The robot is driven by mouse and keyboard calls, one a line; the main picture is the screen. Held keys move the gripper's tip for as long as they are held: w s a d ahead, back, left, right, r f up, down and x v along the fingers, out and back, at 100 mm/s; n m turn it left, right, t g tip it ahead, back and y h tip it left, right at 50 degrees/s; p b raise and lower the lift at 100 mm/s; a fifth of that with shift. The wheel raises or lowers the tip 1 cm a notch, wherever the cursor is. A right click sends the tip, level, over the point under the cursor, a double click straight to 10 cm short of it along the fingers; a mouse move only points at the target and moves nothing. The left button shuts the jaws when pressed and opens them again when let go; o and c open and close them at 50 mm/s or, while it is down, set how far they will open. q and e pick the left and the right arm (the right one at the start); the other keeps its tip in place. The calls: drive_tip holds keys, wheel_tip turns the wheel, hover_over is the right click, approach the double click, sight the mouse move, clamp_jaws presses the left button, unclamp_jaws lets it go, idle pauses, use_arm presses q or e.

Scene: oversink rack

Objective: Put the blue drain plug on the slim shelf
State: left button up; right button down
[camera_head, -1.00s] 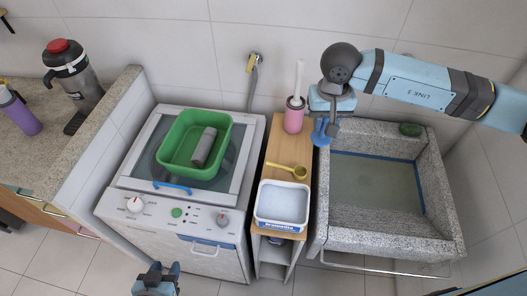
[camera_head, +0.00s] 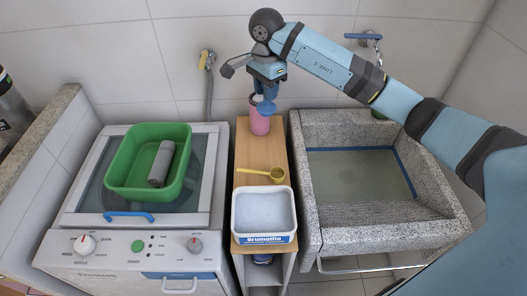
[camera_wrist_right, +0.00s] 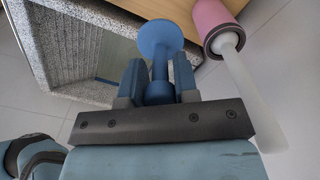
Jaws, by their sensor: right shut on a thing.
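The blue drain plug (camera_wrist_right: 160,45) is in my right gripper (camera_wrist_right: 158,82), its stem between the two fingers and its round disc pointing away from the palm. In the head view the right gripper (camera_head: 266,92) hangs above the back end of the slim shelf (camera_head: 262,152), in front of the pink brush holder. The plug (camera_head: 265,106) shows only as a small blue shape there. My left gripper is out of view.
The pink brush holder (camera_head: 258,124) stands at the back of the shelf, close to the plug. A yellow scoop (camera_head: 273,174) and a white powder tub (camera_head: 264,212) occupy its middle and front. Bare wood lies between holder and scoop. The sink (camera_head: 308,205) is right.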

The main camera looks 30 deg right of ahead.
wheel_tip(320, 180, down, 17)
drive_tip(key=shift+r+p, duration=0.2)
drive_tip(key=shift+p, duration=0.45)
drive_tip(key=shift+f, duration=0.25)
drive_tip(key=shift+f, duration=0.2)
drive_tip(key=c, duration=0.9)
unclamp_jaws()
drive_tip(key=shift+o, duration=0.2)
drive_tip(key=shift+r, duration=0.1)
